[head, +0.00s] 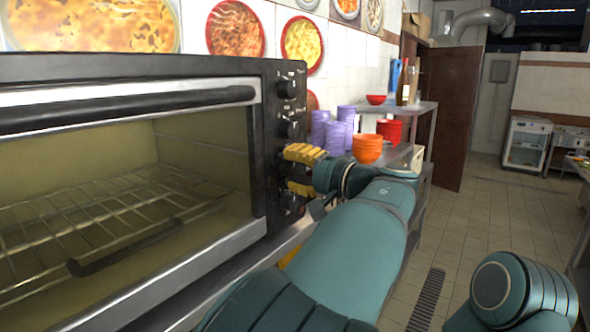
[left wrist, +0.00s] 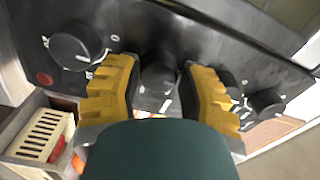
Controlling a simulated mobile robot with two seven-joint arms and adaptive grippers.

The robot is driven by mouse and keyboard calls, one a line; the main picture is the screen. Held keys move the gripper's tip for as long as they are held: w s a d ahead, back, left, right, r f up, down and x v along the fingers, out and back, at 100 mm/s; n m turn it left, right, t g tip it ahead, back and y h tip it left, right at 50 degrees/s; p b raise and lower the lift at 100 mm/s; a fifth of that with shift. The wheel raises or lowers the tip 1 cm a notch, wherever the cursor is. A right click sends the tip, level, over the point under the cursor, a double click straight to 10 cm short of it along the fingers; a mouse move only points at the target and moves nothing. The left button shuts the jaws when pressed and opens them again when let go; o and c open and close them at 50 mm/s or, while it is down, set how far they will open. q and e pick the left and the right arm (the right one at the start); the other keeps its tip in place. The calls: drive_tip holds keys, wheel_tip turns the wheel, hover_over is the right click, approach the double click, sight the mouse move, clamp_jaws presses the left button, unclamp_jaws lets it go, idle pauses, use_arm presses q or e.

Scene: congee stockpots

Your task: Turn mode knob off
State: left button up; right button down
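A black toaster oven (head: 262,130) has a column of black knobs on its right front panel. The upper knob (head: 287,88), another knob (head: 290,128) and the bottom knob (head: 290,202) show in the head view. My left gripper (head: 300,171) is at the panel, its yellow fingers apart. In the left wrist view, one knob (left wrist: 160,72) lies between the open fingers (left wrist: 160,92), with gaps on both sides; no clear contact shows. In the head view the fingers hide that knob. I cannot read which knob is the mode knob. My right gripper is out of view.
The oven door is shut, with a long handle (head: 130,107) and a wire rack (head: 110,220) behind the glass. Purple cups (head: 335,135) and orange bowls (head: 368,148) stand on a shelf just beyond my left gripper. Tiled floor (head: 470,220) is clear at right.

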use_arm(q)
drive_tip(key=shift+o, duration=1.4)
drive_tip(key=shift+w, duration=0.1)
